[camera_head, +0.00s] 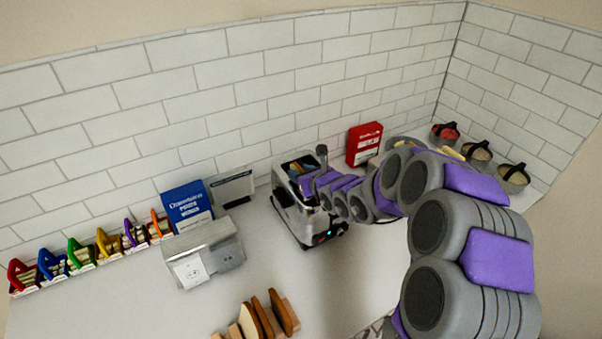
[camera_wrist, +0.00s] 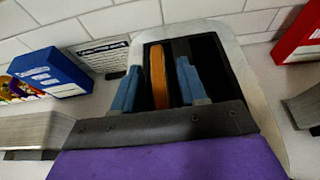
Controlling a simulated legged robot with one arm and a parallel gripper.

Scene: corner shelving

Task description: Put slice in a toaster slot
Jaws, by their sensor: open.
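The toaster (camera_head: 293,212) is a silver box on the counter against the tiled wall. In the wrist view its pale rim (camera_wrist: 238,60) surrounds a dark top opening. A brown slice (camera_wrist: 158,78) stands on edge in that opening, and its lower part is hidden. My gripper (camera_wrist: 158,85) is open above the toaster, with one blue finger on each side of the slice. Narrow gaps show between the slice and the fingers. In the head view my gripper (camera_head: 304,178) is over the toaster and partly hides its top.
A rack with brown slices (camera_head: 278,312) stands at the front. A grey metal box (camera_head: 215,252) and a blue box (camera_head: 187,205) are left of the toaster. A red box (camera_head: 364,145) and several bowls (camera_head: 477,152) are to the right. Colourful holders (camera_head: 80,254) line the left wall.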

